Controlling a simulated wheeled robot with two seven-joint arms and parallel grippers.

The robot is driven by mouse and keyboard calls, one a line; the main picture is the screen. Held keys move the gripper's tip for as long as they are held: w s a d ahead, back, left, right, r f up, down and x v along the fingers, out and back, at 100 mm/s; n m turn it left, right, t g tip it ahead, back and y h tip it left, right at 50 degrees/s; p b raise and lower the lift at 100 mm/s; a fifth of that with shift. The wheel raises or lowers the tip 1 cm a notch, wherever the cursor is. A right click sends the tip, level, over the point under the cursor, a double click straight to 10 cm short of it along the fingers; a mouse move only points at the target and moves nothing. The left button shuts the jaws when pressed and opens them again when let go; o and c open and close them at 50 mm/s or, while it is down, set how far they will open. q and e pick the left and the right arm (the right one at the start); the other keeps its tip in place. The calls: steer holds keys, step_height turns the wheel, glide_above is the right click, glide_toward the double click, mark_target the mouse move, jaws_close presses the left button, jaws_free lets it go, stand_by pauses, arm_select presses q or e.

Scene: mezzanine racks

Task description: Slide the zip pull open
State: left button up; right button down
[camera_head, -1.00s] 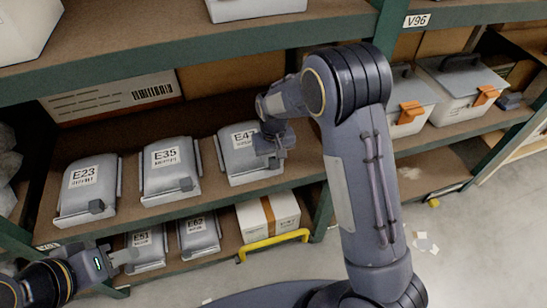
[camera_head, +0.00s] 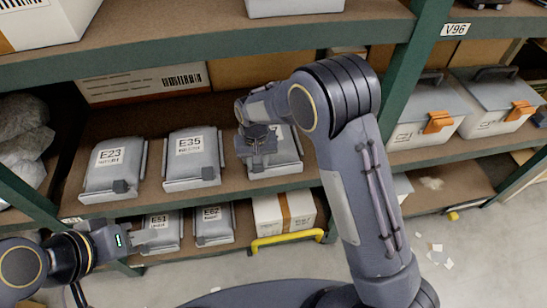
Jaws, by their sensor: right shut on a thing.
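A grey pouch (camera_head: 286,165) lies on the middle shelf, third from the left in its row. My left gripper (camera_head: 140,238) is low at the left, in front of the lower shelf and away from this pouch. Whether its jaws are apart is too small to tell.
Pouches E23 (camera_head: 112,170) and E35 (camera_head: 194,160) lie to the left, each with a dark pull at its lower right. Pouches E51 (camera_head: 161,232) and E62 (camera_head: 213,226) and a white box (camera_head: 270,214) stand below. A green post (camera_head: 412,75) rises at right.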

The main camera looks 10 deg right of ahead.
steer(key=c, duration=1)
jaws_free()
steer(key=shift+c, duration=0.2)
steer(key=shift+r, duration=0.1)
step_height(320, 180, up, 8)
steer(key=shift+f, duration=0.15)
steer(key=shift+s+f, duration=0.1)
